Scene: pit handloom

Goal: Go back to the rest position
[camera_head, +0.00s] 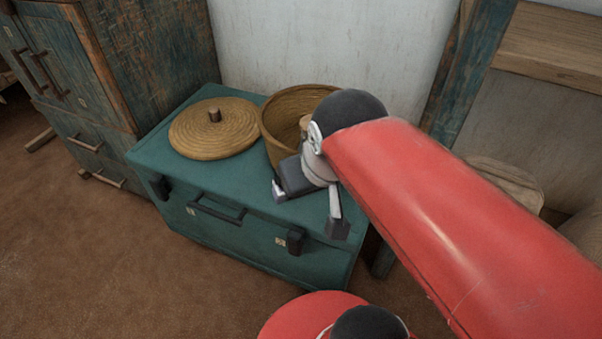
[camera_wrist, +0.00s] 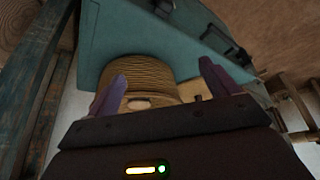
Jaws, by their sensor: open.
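My gripper (camera_head: 308,209) is open at the end of my red arm, over the front right part of the teal chest. Its two fingers stand apart with nothing seen between them in the head view. In the wrist view, my gripper (camera_wrist: 162,78) has its purple-grey fingers spread in front of the woven basket (camera_wrist: 150,72). The basket (camera_head: 282,105) stands without its lid at the back right of the chest, just behind my gripper, which hides part of it. A small tan thing shows by its opening, too covered to identify.
The round woven lid (camera_head: 195,139), with a brown knob, lies on the teal chest (camera_head: 150,157) left of the basket. A worn wooden cabinet (camera_head: 165,55) stands left of the chest. A blue-green post (camera_head: 466,75) rises at right. Brown floor (camera_head: 90,235) is open at front left.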

